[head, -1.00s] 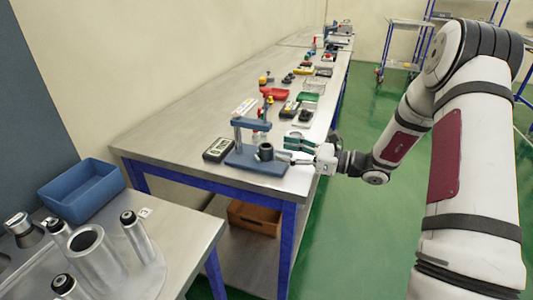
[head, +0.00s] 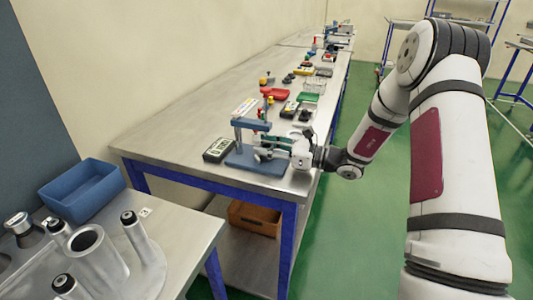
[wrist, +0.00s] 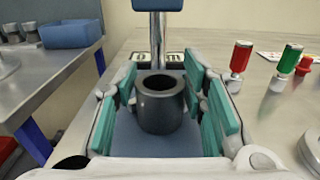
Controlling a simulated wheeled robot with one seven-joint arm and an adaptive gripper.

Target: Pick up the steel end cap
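A dark grey hollow steel cup, which looks like the end cap (wrist: 160,112), stands upright on the blue base (wrist: 124,140) of a small press. In the wrist view it sits between the two teal-padded fingers of my gripper (wrist: 165,115). The gripper is open, with a finger on each side of the cup and visible gaps. In the head view my gripper (head: 268,147) reaches in over the press base from the right, and its fingers hide the cup.
The press's steel column (wrist: 158,42) and blue head (wrist: 157,4) stand just behind the cup. A black-and-white meter (head: 219,149) lies left of the press. Red (wrist: 240,58) and green-handled (wrist: 290,60) tools stand to the right. A round metal piece (wrist: 311,150) lies at the right edge.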

